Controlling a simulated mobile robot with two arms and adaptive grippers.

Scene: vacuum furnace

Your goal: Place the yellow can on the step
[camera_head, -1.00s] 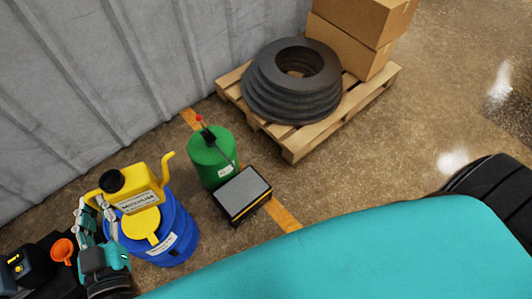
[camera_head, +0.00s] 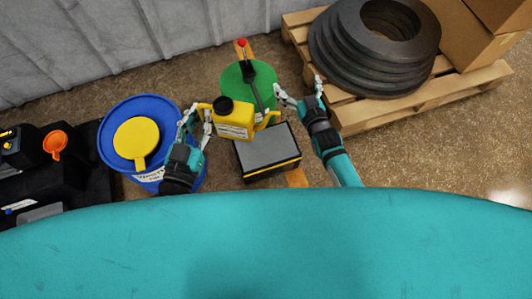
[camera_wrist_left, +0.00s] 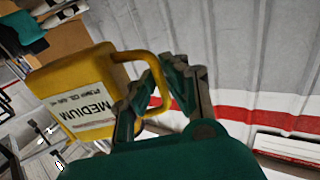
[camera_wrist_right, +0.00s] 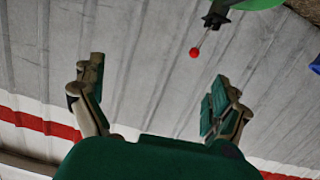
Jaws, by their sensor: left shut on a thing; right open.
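The yellow can (camera_head: 234,119) has a black cap, a white label and a spout that points right. My left gripper (camera_head: 201,125) is shut on the can's handle at its left side. The can also shows in the left wrist view (camera_wrist_left: 84,88), with its handle between the fingers. In the head view the can appears over the back left part of the step (camera_head: 266,147), a low black block with a grey top and yellow edge; the gap between them cannot be told. My right gripper (camera_head: 297,96) is open and empty, right of the can.
A green canister (camera_head: 240,76) with a red-tipped handle stands behind the step. A blue drum (camera_head: 114,112) with a yellow lid is at left, beside a black unit with an orange funnel (camera_head: 55,144). A pallet (camera_head: 364,115) with dark rings is at the right.

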